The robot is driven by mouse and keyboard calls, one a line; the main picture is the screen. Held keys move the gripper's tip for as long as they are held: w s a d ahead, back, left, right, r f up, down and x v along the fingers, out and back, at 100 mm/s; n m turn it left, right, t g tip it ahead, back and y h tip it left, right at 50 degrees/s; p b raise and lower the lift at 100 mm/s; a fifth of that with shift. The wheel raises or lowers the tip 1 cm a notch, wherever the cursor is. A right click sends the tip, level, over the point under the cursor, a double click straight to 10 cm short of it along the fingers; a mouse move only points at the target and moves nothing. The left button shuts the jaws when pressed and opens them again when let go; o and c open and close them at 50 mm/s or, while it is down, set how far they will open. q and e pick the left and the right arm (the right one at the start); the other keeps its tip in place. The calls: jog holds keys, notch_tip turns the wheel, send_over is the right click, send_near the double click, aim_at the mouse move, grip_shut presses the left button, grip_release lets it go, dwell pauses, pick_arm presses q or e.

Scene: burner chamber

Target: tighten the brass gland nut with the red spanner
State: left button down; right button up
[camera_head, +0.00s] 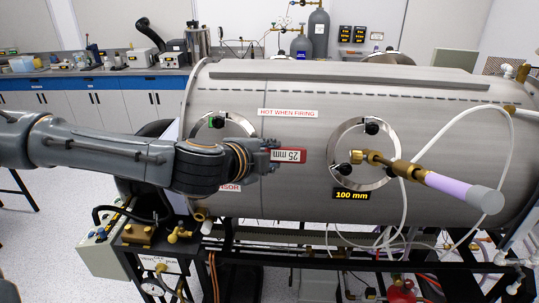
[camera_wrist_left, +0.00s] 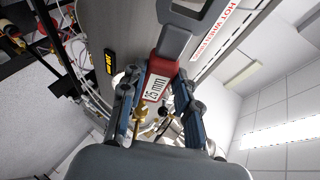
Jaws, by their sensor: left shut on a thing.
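My left gripper (camera_head: 272,157) is shut on the red spanner (camera_head: 290,156), whose white label reads 25 mm. The spanner is held in front of the steel chamber, left of the 100 mm port and apart from the fittings. In the left wrist view, the red spanner (camera_wrist_left: 163,68) lies between the fingers, and its grey open-ended head (camera_wrist_left: 185,28) reaches beyond them. Brass fittings (camera_head: 376,158) stick out from the 100 mm port and carry a lavender and grey rod. I cannot tell exactly which fitting is the gland nut. My right gripper is out of view.
The steel chamber (camera_head: 300,110) fills the middle. The round 100 mm port (camera_head: 345,177) has black knobs. A white hose (camera_head: 425,150) loops around the rod (camera_head: 457,190). A black frame with valves and pipes stands below. Another port flange (camera_head: 225,127) is partly behind my left arm.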

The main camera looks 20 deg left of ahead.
pick_arm(q)
jog(key=shift+s+d+r, duration=0.2)
jog(key=shift+s+r, duration=0.2)
jog(key=shift+s, duration=0.3)
jog(key=shift+s+d+r, duration=0.15)
jog(key=shift+s+r, duration=0.25)
jog(key=shift+s, duration=0.3)
jog(key=shift+s+d+r, duration=0.2)
jog(key=shift+s+r, duration=0.2)
jog(key=shift+s, duration=0.3)
notch_tip(320, 180, up, 6)
jog(key=w+a+n+t+b, duration=0.2)
jog(key=n+b, duration=0.4)
jog(key=b, duration=0.1)
jog(key=shift+w+a+f+y, duration=0.15)
jog(key=shift+w+a+y, duration=0.1)
jog(key=shift+y, duration=0.15)
jog(key=shift+b, duration=0.3)
jog(key=a+r+n+b, duration=0.1)
jog(key=n+b, duration=0.1)
jog(key=a+r+n+t+y+b, duration=0.1)
jog(key=n+b, duration=0.1)
jog(key=a+r+n+y+b, duration=0.1)
jog(key=a+n+b, duration=0.1)
jog(key=shift+w+a+r+t+b, duration=0.1)
jog(key=shift+w+r+t+b, duration=0.2)
jog(key=shift+w+r+t, duration=0.1)
